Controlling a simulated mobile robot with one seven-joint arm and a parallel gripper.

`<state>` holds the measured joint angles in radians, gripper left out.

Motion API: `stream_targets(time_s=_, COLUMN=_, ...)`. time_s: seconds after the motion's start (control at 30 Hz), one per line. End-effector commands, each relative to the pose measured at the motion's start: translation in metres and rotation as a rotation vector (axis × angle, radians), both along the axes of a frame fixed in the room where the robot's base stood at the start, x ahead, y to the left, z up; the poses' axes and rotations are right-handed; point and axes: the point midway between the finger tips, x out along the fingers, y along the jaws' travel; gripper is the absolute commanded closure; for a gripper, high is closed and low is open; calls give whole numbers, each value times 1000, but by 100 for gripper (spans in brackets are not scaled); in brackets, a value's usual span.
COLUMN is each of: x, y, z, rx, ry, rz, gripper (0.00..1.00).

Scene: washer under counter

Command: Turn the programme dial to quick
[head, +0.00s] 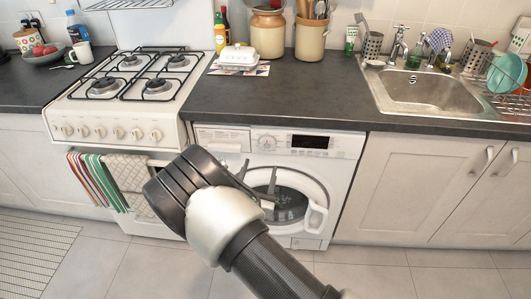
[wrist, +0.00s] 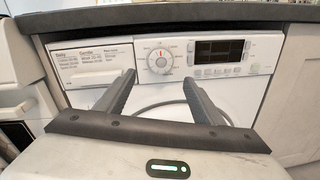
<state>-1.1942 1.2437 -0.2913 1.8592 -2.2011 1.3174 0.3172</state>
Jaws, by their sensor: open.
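The white washer (head: 318,160) stands under the dark counter. Its round programme dial (head: 267,142) is on the control panel, left of the dark display (head: 310,142). In the wrist view the dial (wrist: 160,61) is white with a red mark near its top; the labels around it are too small to read. My gripper (head: 256,180) is in front of the washer, below the dial and apart from it. In the wrist view my gripper (wrist: 154,85) is open and empty, with its two fingers pointing toward the panel on either side of the dial.
The counter edge (wrist: 160,18) overhangs the panel closely above. The washer's round door (head: 290,198) is below the panel. The cooker (head: 110,110) with hanging towels is to the left, and a cupboard (head: 410,185) is to the right. Floor tiles in front are clear.

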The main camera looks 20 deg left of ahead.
Motion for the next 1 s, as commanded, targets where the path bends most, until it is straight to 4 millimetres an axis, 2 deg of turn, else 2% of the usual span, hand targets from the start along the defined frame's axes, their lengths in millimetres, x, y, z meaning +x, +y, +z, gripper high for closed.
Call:
stream_targets(time_s=0.03, x=12, y=0, z=-1, rx=0, ry=-2, rz=-4, gripper=38)
stream_targets(time_s=0.2, x=48, y=6, z=-1, rx=1, ry=-2, rz=-4, gripper=38)
stream_targets(time_s=0.43, x=82, y=11, z=-1, rx=1, ry=-1, rz=-3, gripper=38)
stream_targets(time_s=0.6, x=93, y=13, z=0, rx=-1, ry=-1, rz=-1, gripper=38)
stream_targets(time_s=0.87, x=94, y=13, z=0, rx=-2, ry=0, rz=-1, gripper=38)
stream_targets(time_s=1.0, x=94, y=13, z=0, rx=-1, ry=0, rz=-2, gripper=58)
